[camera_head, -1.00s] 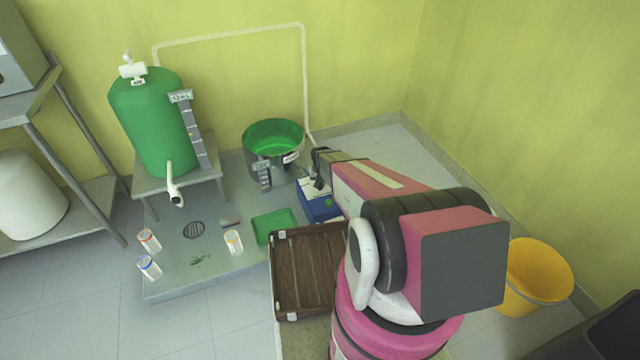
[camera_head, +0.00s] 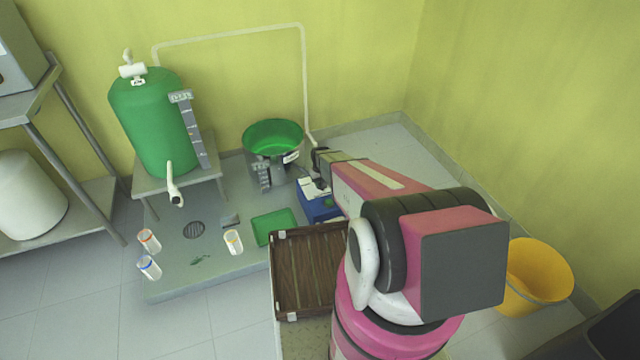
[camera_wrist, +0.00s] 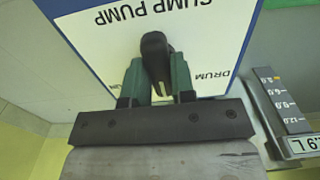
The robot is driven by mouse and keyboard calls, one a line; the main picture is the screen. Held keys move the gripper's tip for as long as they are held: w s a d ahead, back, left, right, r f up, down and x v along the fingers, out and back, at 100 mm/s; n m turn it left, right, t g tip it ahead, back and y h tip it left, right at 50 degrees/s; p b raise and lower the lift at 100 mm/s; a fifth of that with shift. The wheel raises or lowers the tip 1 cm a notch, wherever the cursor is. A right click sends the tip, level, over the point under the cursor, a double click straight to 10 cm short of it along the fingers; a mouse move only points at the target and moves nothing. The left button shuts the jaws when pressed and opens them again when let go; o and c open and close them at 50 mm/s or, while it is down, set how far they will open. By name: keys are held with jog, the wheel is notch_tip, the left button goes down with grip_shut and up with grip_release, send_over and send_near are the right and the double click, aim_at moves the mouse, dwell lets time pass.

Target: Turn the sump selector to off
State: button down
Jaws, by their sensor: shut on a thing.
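The sump selector is a dark knob (camera_wrist: 155,50) with a pale pointer line, on a white panel (camera_wrist: 95,35) reading "SUMP PUMP" and "DRUM", seen upside down in the wrist view. My gripper (camera_wrist: 158,78) has its green fingers shut on the knob, one on each side. The pointer line lies roughly upright in the wrist view, between the fingers. The "off" mark is not visible. In the head view the panel belongs to a blue box (camera_head: 319,208), partly hidden by my arm, and the knob is hard to make out.
A green-lined tub (camera_head: 272,138) stands behind the box, with a pale pipe (camera_head: 303,80) rising beside it. A green drum (camera_head: 150,120) stands at left. A green tray (camera_head: 272,226), a wooden crate (camera_head: 305,270) and small jars (camera_head: 233,241) are nearby. A yellow bucket (camera_head: 537,275) is right.

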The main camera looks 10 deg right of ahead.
jog(key=c, duration=1)
grip_release()
jog(key=shift+o, duration=0.2)
notch_tip(320, 180, up, 11)
